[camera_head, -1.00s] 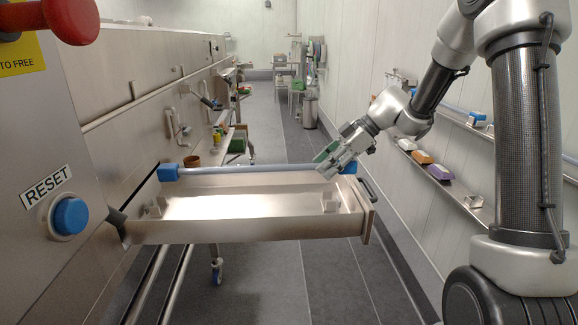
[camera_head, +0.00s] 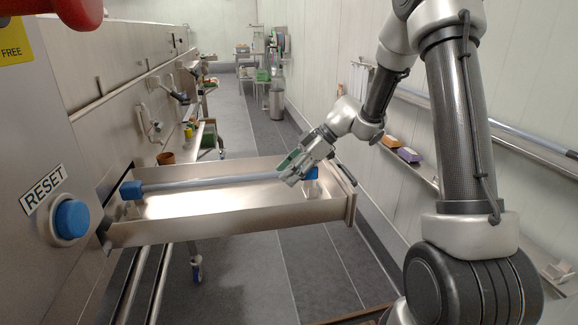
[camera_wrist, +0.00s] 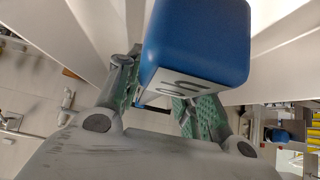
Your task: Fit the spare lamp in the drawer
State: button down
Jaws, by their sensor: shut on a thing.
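The spare lamp is a long pale grey tube (camera_head: 215,182) with a blue cap at each end. It lies lengthwise across the opening of the steel drawer (camera_head: 230,228), which is pulled out. Its left cap (camera_head: 131,190) is near the drawer's left end; its right cap (camera_head: 311,172) is beside my gripper (camera_head: 293,172). My gripper is shut on the lamp near that right end. I cannot tell whether the lamp touches the drawer's holders.
A blue reset button (camera_head: 72,219) and a red knob (camera_head: 80,12) are on the machine at left. A wall shelf (camera_head: 425,178) at right carries orange and purple blocks. A brown pot (camera_head: 166,158) stands behind the drawer.

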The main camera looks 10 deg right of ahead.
jog(key=shift+d+f, duration=0.15)
jog(key=shift+f, duration=0.05)
dwell(0.4)
jog(key=shift+s+d+f, duration=0.15)
jog(key=shift+s+f, duration=0.05)
jog(key=shift+f, duration=0.25)
jog(key=shift+s+d+f, duration=0.15)
jog(key=shift+f, duration=0.25)
dwell(1.9)
jog(key=c, duration=0.9)
grip_release()
jog(key=shift+o, duration=0.2)
jog(key=shift+r, duration=0.1)
jog(key=shift+w+d+r, duration=0.1)
jog(key=shift+d+r, duration=0.1)
jog(key=shift+d, duration=0.05)
jog(key=a+r+v, duration=0.1)
jog(key=v, duration=1.1)
jog(key=shift+w, duration=0.35)
jog(key=shift+d, duration=0.1)
